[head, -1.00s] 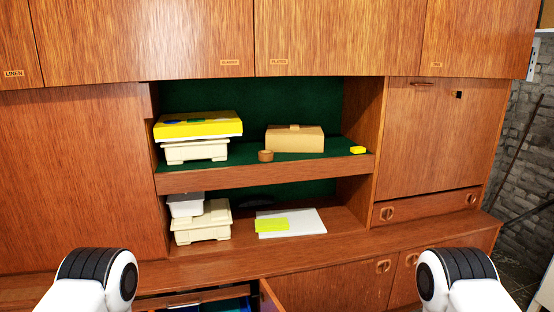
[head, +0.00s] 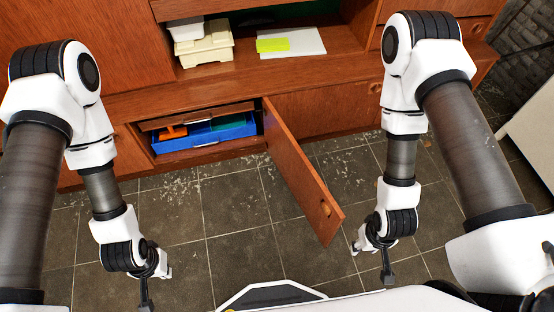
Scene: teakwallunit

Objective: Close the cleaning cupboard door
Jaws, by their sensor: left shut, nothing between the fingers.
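A wooden cupboard door (head: 297,170) in the lower row of the wall unit stands wide open, swung out toward me over the floor. Its hinge side is at the right of the opening, and a round knob (head: 326,208) sits near its free edge. Inside the open cupboard is a blue tray (head: 205,136) with orange and green things. My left gripper (head: 146,298) is shut and empty, low at the left, well apart from the door and partly cut by the frame's edge. My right gripper (head: 388,274) hangs right of the door, apart from it; its fingers are too small to judge.
The tiled floor (head: 240,255) is clear around the door. A closed lower cupboard (head: 320,110) is right of the opening. Above, the shelf holds cream boxes (head: 205,45) and white sheets with a yellow note (head: 290,42). A white surface (head: 530,135) stands at the far right.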

